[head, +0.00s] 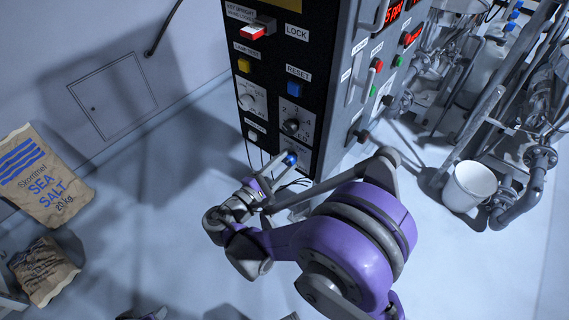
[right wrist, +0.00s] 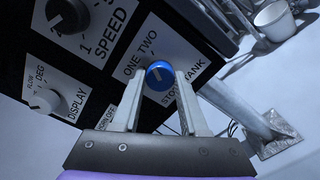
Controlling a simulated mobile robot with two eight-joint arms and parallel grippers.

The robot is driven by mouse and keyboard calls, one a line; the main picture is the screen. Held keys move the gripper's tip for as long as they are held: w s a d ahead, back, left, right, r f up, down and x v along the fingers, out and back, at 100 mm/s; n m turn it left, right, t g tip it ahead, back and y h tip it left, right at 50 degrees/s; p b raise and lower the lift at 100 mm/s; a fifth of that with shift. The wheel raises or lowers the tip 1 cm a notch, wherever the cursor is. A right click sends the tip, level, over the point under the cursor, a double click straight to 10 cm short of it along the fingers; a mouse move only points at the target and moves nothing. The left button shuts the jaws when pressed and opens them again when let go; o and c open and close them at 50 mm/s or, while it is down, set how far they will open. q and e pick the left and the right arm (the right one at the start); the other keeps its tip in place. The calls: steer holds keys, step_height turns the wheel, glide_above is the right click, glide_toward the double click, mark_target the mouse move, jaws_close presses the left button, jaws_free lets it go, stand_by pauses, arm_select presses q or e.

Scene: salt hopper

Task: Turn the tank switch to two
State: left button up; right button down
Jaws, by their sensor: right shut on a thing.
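The tank switch is a round blue knob (right wrist: 159,75) on a white label plate (right wrist: 140,58) reading ONE and TWO, with STO... TANK beside it, partly covered. A small pale mark shows on the knob's face, but I cannot tell which word it points to. My right gripper (right wrist: 160,80) is shut on the knob, one finger on each side. In the head view the knob (head: 290,158) is low on the black panel, with my right gripper (head: 280,164) at it.
Above the knob on the panel are a SPEED dial (head: 291,126), a DISPLAY dial (head: 247,101), a blue RESET button (head: 295,88) and a red LOCK switch (head: 253,33). A white bucket (head: 469,186) and pipes stand right. Salt bags (head: 44,178) lie left. Open floor lies between.

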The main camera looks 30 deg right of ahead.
stand_by(0.3)
steer(key=shift+c, duration=2.2)
jaws_free()
steer(key=shift+a, duration=0.1)
steer(key=v, duration=1)
steer(key=shift+s+a+b, duration=0.15)
steer(key=shift+a+b, duration=0.15)
steer(key=shift+b, duration=0.1)
